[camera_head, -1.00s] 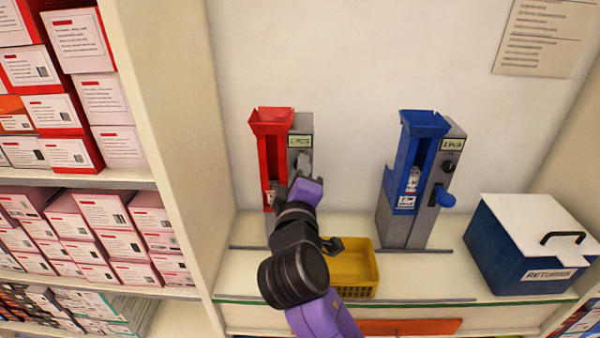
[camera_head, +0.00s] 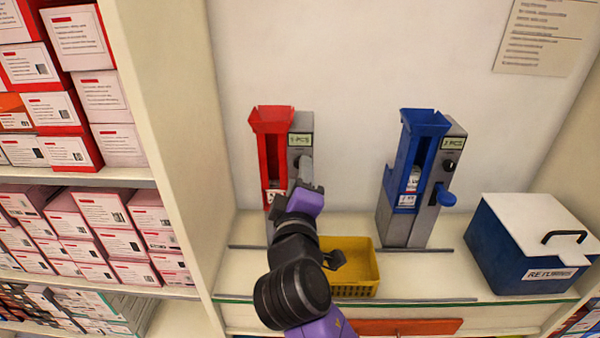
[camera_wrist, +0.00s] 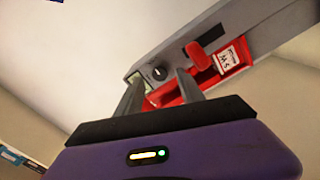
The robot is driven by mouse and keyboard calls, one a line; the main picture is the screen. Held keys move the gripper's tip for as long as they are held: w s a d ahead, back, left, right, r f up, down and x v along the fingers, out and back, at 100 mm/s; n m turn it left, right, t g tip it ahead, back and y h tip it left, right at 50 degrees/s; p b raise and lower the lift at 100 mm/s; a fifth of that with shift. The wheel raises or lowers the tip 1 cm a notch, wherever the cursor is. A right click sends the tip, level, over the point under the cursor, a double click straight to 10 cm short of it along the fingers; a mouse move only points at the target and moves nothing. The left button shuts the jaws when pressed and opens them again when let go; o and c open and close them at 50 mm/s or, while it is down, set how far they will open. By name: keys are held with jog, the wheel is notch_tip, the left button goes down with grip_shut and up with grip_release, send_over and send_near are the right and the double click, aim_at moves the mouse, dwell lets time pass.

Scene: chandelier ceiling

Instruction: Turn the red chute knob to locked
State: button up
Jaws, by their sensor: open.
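The red chute (camera_head: 271,150) stands on the shelf against the back wall, with a grey panel (camera_head: 301,125) along its right side. In the wrist view, a small round dark knob (camera_wrist: 158,73) sits on this grey panel. Its turned position is too small to read. A red lever (camera_wrist: 208,42) sticks out farther along the panel. My gripper (camera_wrist: 159,80) is open, with one finger on each side of the knob in the picture; I cannot tell whether they touch it. In the head view my gripper (camera_head: 305,172) is in front of the panel and hides its lower part.
A blue chute (camera_head: 412,160) with its own dark knob and blue lever stands to the right. A yellow basket (camera_head: 360,290) is below, partly behind my arm. A blue returns box (camera_head: 505,255) is at the right. A cream partition (camera_head: 165,130) with boxed shelves bounds the left.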

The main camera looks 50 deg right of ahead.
jog(key=v, duration=0.5)
jog(key=shift+b, duration=0.3)
jog(key=w+a+r+n+t+y, duration=0.1)
jog(key=w+a+n+t+y, duration=0.1)
jog(key=w+a+t+y, duration=0.35)
jog(key=s+a+f+n+t+y, duration=0.1)
jog(key=s+a+f+t+y, duration=0.1)
jog(key=s+a+f+y, duration=0.6)
jog(key=s+a+f+m+g, duration=0.1)
jog(key=s+f, duration=0.4)
jog(key=s, duration=0.7)
jog(key=s+a+f+m+g, duration=0.1)
jog(key=s+f+m, duration=0.4)
jog(key=s, duration=0.6)
jog(key=shift+s+a+f+g+y, duration=0.2)
jog(key=shift+s+g+y, duration=0.2)
jog(key=shift+g, duration=0.45)
